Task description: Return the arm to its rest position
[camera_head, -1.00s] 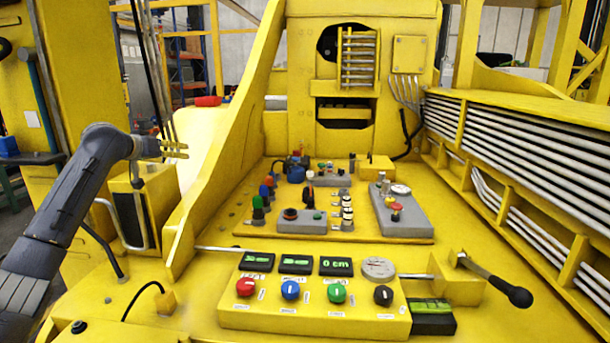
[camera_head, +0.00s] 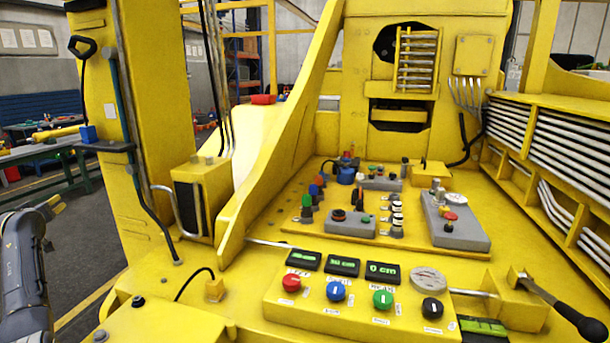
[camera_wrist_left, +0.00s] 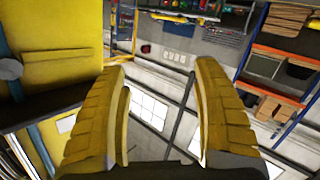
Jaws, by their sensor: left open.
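My left arm (camera_head: 22,265) stands at the lower left edge of the head view, left of the yellow machine. My left gripper (camera_head: 57,204) is at its upper end, small, pointing up and right, clear of the machine. In the left wrist view its two ribbed yellow fingers (camera_wrist_left: 160,110) stand well apart with nothing between them. Behind them are a wall with windows and shelving. My right gripper is not in view.
The yellow control panel (camera_head: 345,310) with coloured knobs and small displays fills the lower middle. A black-handled lever (camera_head: 565,318) is at the right. A tall yellow post (camera_head: 160,100) and a workbench (camera_head: 35,152) stand near the left arm. Grey floor lies between.

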